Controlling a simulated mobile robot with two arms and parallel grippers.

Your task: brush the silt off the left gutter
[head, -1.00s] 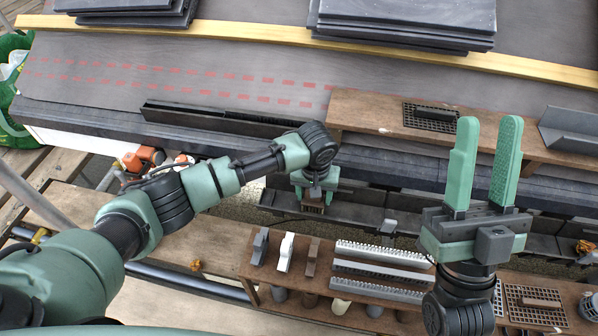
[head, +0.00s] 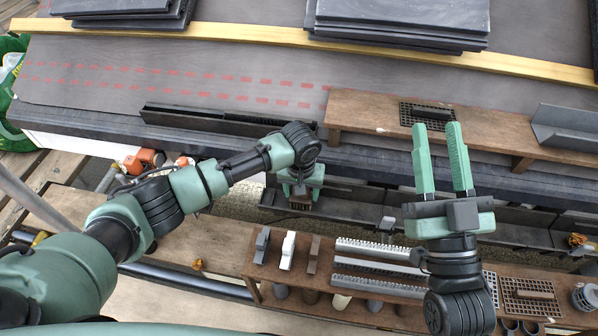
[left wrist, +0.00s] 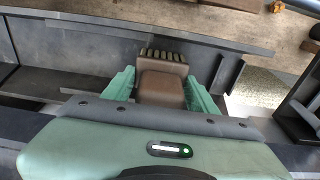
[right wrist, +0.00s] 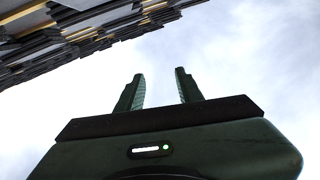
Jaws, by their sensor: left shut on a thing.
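My left gripper (head: 300,201) is shut on a brush, down at the dark gutter (head: 345,204) along the roof's lower edge. In the left wrist view the brush (left wrist: 163,82) has a brown block handle between the green fingers, with pale bristles at its far end. The bristles are over or in the gutter channel (left wrist: 75,50); contact cannot be told. No silt is clearly visible; the arm and gripper hide part of the channel. My right gripper (head: 437,127) is open and empty, fingers pointing up the picture, and shows against the sky in the right wrist view (right wrist: 160,78).
A wooden shelf (head: 370,107) with a grate and a grey channel piece (head: 567,128) stands on the roof. A lower bench (head: 250,272) carries clips, light toothed strips (head: 378,268) and grates. Slate stacks (head: 400,22) lie above. Orange items (head: 143,160) sit left of the gutter.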

